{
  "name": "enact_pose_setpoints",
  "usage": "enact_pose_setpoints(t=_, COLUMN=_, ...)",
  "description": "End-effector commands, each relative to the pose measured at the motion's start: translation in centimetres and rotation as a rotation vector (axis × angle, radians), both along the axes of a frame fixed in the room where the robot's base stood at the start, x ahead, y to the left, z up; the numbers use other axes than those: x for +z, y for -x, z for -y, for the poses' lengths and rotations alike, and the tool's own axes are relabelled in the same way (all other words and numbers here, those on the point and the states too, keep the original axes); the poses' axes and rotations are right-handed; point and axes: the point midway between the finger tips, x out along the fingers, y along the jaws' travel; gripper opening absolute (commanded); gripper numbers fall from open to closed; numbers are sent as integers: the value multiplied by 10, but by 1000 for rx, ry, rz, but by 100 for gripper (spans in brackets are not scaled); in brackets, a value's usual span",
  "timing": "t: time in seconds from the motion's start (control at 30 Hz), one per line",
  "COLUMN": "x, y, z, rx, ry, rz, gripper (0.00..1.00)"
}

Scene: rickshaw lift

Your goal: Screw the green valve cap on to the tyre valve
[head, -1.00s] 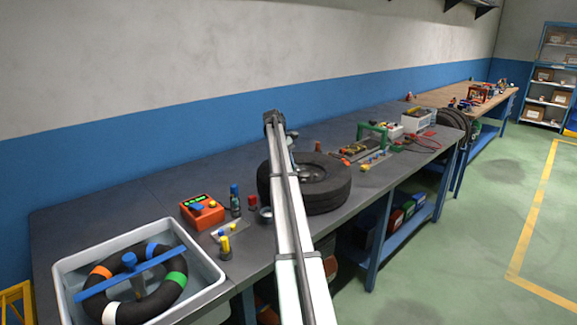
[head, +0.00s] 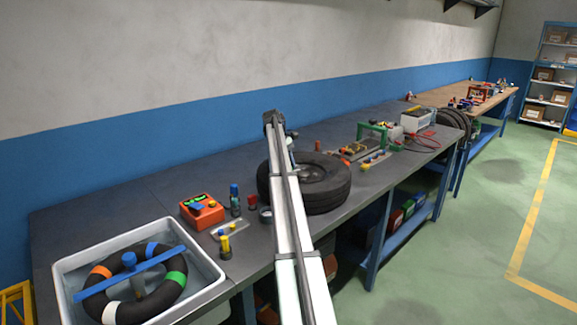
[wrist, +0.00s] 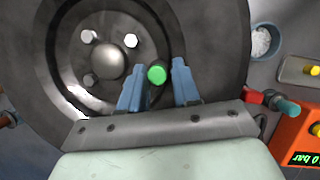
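The green valve cap (wrist: 157,74) is at the rim of the wheel in the wrist view, seen from above between my fingertips. My gripper (wrist: 157,78) has its two blue fingers either side of the cap, with a narrow gap visible on each side, so it looks open. The tyre (wrist: 215,35) lies flat around the hub; in the head view the tyre (head: 328,197) lies on the bench, partly behind my arm. The valve stem is hidden beneath the cap, so I cannot tell how the cap sits on it. The head view hides my fingers and the cap.
An orange gauge box (head: 202,212) and small bottles stand left of the tyre. A grey tray (head: 208,268) with a ring-shaped tube is at the near left. A green-framed rack (head: 372,136) stands right of the tyre. In the wrist view, a small bowl (wrist: 277,45) sits beside the tyre.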

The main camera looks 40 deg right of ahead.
Motion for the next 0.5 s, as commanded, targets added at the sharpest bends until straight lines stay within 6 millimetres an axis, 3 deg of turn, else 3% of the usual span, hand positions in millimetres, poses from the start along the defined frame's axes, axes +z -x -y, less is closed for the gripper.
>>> enact_pose_setpoints(t=0.5, x=0, y=1, z=-1, rx=533, ry=3, rz=1, gripper=31)
